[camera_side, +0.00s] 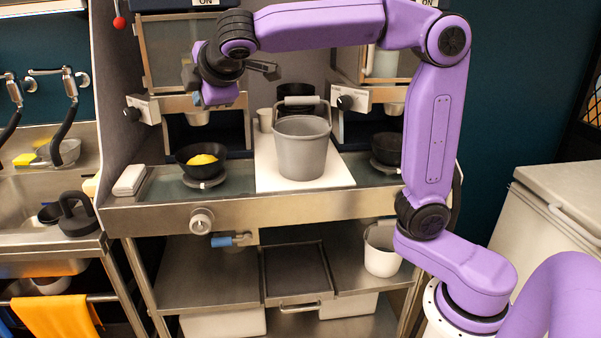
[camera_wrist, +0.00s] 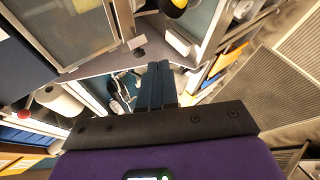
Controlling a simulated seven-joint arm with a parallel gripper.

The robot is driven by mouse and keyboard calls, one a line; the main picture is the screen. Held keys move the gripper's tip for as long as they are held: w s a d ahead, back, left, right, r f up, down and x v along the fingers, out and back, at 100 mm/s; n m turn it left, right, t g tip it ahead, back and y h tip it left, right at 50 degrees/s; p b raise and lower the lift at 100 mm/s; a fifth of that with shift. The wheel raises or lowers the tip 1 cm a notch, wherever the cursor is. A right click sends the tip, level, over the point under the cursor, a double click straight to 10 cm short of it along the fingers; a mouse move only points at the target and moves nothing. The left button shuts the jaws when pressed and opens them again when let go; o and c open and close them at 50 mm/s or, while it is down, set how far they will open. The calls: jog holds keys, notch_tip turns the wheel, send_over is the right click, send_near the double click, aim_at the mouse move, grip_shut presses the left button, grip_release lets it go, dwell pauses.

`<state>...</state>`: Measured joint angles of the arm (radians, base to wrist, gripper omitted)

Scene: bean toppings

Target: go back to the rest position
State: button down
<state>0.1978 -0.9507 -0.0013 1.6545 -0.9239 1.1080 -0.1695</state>
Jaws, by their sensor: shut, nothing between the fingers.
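My gripper (camera_wrist: 157,85) is shut, with its two dark fingers side by side and nothing between them in the wrist view. In the side view my arm is raised and its end hangs in the air at the upper left, above the counter and in front of the left machine. The fingertips are hard to make out there. A black bowl with a yellow heap (camera_side: 203,160) sits below on the left scale and is apart from my gripper. Its dark rim and yellow filling also show at the top of the wrist view (camera_wrist: 176,5).
A grey bucket (camera_side: 302,148) stands on a white board (camera_side: 338,180) mid-counter. Another dark bowl (camera_side: 387,149) sits on the right. Two dispensing machines rise behind the counter, the left one (camera_side: 178,50) close to my arm's end. A sink (camera_side: 18,187) lies far left.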

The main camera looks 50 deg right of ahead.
jog(key=s+d+f+g+y, duration=0.1)
jog(key=s+d+f+g, duration=0.1)
jog(key=s+f, duration=0.5)
jog(key=s+d+f+g+y, duration=0.1)
jog(key=s+d+f+g, duration=0.2)
jog(key=s+f, duration=0.5)
jog(key=s+d+f+m+g+y, duration=0.1)
jog(key=s+f+g, duration=0.4)
jog(key=s, duration=1.4)
notch_tip(320, 180, down, 3)
jog(key=shift+d+f+y, duration=0.1)
jog(key=shift+d+y, duration=0.3)
jog(key=shift+d, duration=0.3)
jog(key=shift+w, duration=0.1)
